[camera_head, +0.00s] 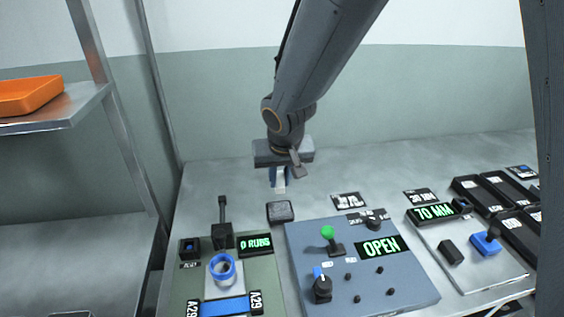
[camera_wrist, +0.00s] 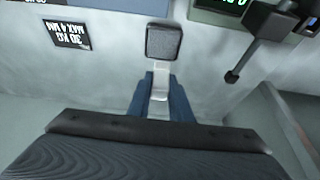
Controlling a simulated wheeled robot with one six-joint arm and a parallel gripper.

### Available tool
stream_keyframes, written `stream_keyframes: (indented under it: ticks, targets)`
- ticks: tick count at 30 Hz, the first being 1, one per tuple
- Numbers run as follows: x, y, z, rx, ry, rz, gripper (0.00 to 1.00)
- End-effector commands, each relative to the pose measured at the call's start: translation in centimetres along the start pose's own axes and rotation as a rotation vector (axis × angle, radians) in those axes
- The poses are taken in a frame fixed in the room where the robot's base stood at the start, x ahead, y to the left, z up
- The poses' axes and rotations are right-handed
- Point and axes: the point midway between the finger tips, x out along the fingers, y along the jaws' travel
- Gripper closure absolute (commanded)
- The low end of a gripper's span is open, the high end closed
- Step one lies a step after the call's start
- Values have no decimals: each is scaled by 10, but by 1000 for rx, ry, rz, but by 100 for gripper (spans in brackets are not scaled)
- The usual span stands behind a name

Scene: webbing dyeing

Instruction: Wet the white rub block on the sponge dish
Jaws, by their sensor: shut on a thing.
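My gripper (camera_head: 279,178) points down above the bench and is shut on the white rub block (camera_head: 280,182). In the wrist view my gripper's blue fingers (camera_wrist: 161,100) flank the pale block (camera_wrist: 160,82), whose end sticks out past them. The sponge dish (camera_head: 280,211) is a small dark square dish with a grey pad, lying just in front of my gripper on the bench. It also shows in the wrist view (camera_wrist: 163,41), just beyond the block's end. The block looks apart from the pad, but its exact height above the bench is hard to tell.
A green rub station (camera_head: 266,279) with a "0 RUBS" display (camera_head: 256,244) and an upright dark lever (camera_head: 222,212) stands left of the dish. A blue-grey panel (camera_head: 305,240) reading "OPEN" is to the right. Black trays (camera_head: 462,187) lie far right. The bench behind is clear.

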Motion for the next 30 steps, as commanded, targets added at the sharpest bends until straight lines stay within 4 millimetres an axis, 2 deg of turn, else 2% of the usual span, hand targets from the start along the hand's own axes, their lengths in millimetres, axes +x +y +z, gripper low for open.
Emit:
stream_keyframes:
  ticks: [8, 24, 30]
  targets:
    - [8, 0, 2, 0, 0, 0, 100]
    - [53, 2, 20, 4, 0, 1, 100]
    - [56, 2, 22, 3, 1, 1, 100]
